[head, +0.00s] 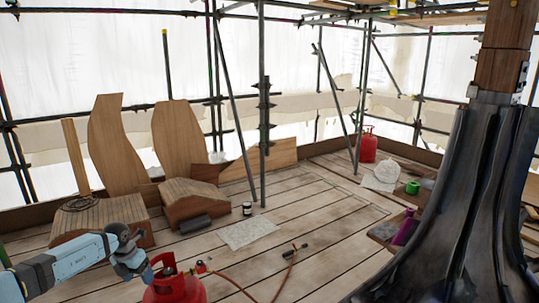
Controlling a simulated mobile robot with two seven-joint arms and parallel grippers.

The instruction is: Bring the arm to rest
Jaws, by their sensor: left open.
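My left arm comes in from the lower left, light blue and grey. Its gripper (147,272) is open and seen small near the red gas bottle (175,288) at the bottom edge. The gripper overlaps the bottle's left side in the picture; I cannot tell whether they touch. Nothing shows between the fingers. My right gripper is not in view.
A dark fluted spire (480,200) with a wooden post fills the right side. Curved wooden boards (118,145) and wooden blocks (98,217) stand at the left. A hose (285,282) and torch lie on the plank floor (330,215). Scaffold poles (263,100) rise behind.

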